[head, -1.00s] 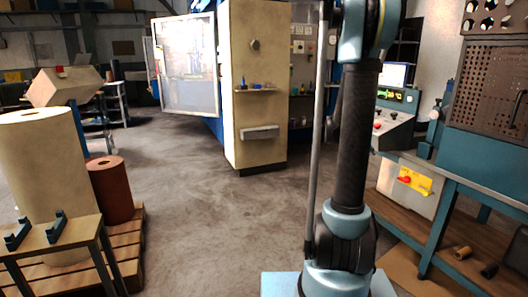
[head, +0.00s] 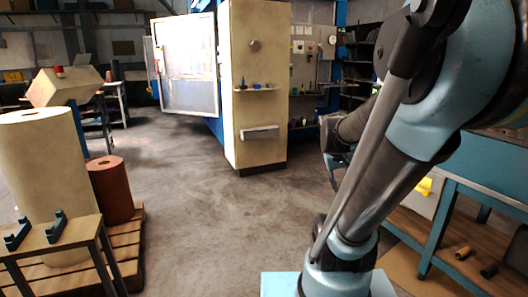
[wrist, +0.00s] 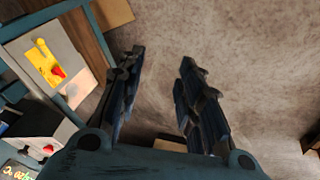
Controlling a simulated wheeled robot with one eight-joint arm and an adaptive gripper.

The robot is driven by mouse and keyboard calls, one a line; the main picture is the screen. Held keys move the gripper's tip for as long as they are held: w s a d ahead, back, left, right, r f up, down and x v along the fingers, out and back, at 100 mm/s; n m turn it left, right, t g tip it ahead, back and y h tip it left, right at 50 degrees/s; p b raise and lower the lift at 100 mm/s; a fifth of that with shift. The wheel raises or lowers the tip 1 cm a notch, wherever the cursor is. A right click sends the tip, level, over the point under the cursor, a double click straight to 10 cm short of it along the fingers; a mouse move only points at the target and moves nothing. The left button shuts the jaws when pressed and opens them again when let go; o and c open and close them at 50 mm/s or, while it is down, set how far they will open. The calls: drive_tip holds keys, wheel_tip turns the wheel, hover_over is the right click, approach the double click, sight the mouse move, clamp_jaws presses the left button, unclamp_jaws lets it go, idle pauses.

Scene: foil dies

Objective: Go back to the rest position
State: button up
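My gripper (wrist: 160,85) shows in the wrist view with its two dark ribbed fingers spread apart. Nothing is between them; only the bare concrete floor (wrist: 240,50) shows beyond. In the head view my arm leans up and to the right from its base, and bends over at the top right. A dark part of my arm's end hangs near the middle right of that view, but the fingertips cannot be made out there. No foil die can be identified in either view.
A teal workbench (head: 452,192) stands at the right, partly behind my arm. A control box with a yellow panel (wrist: 47,65) is beside my gripper. A beige machine cabinet (head: 255,100) stands ahead. Rolls (head: 42,170) on a pallet stand left. The middle floor is clear.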

drive_tip(key=s+a+f+y, duration=0.1)
drive_tip(key=s+a+f, duration=0.2)
drive_tip(key=s, duration=0.3)
drive_tip(key=s+a+f+g+y, duration=0.1)
drive_tip(key=s+a+f+y, duration=0.1)
drive_tip(key=s+a, duration=0.3)
drive_tip(key=shift+s+a+f, duration=0.35)
drive_tip(key=shift+s+f, duration=0.1)
drive_tip(key=shift+s, duration=0.4)
